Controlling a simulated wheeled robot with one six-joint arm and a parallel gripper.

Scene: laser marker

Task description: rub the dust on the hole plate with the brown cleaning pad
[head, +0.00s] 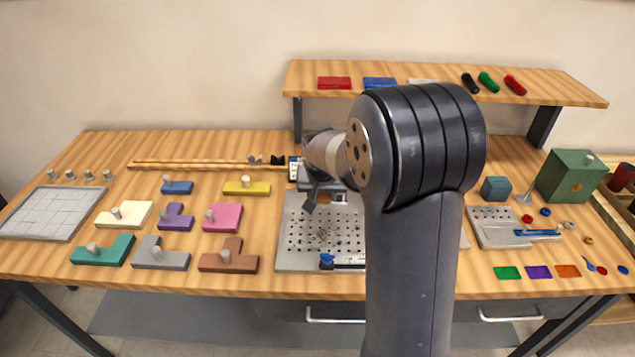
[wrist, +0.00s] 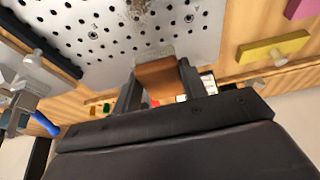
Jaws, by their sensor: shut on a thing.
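The hole plate (head: 297,215) is a light grey perforated plate in the middle of the bench. It also fills the upper part of the wrist view (wrist: 100,37). A patch of grey-brown dust (head: 322,236) lies on it, and the dust shows at the top edge of the wrist view (wrist: 139,8). My gripper (wrist: 157,82) is shut on the brown cleaning pad (wrist: 162,85), which sits between the two dark fingers. The gripper is over the back part of the plate, behind the dust. I cannot tell whether the pad touches the plate. My arm hides the plate's right part.
Colored handled pieces, including a pink one (head: 223,217) and a yellow one (head: 247,187), lie to the left. A raised shelf (head: 440,94) stands behind.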

